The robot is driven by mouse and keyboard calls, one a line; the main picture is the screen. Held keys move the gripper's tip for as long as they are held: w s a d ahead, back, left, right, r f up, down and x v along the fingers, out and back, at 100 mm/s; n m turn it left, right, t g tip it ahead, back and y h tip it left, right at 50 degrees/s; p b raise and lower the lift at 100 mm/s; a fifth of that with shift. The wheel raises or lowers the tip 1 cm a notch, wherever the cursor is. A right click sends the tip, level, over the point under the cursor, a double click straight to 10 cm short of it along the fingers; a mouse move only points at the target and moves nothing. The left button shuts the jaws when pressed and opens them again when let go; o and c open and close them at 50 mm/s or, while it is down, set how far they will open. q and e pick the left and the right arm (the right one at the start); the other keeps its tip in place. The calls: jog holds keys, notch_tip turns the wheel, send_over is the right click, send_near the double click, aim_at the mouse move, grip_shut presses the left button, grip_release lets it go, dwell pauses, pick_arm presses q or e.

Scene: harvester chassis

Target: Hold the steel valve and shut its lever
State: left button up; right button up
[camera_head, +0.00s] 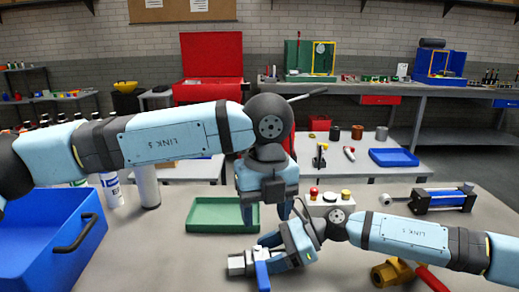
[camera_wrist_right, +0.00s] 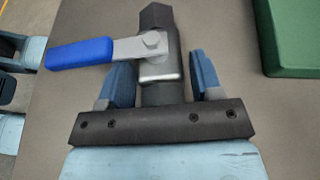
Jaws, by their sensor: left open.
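The steel valve (camera_head: 238,265) is over the near middle of the bench in the head view; I cannot tell whether it touches the bench. Its blue lever (camera_head: 262,275) points crosswise to the valve body. In the right wrist view, the valve (camera_wrist_right: 160,65) stands between the fingers, with the lever (camera_wrist_right: 80,53) sticking out left.
A green tray (camera_head: 205,228) lies behind the valve. A blue crate (camera_head: 40,262) stands at left, beside white bottles. A button box (camera_head: 325,206), a blue cylinder device (camera_head: 440,200) and a brass valve with a red handle (camera_head: 392,273) are at right. The bench front is clear left of the valve.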

jog(key=shift+o, duration=1.3)
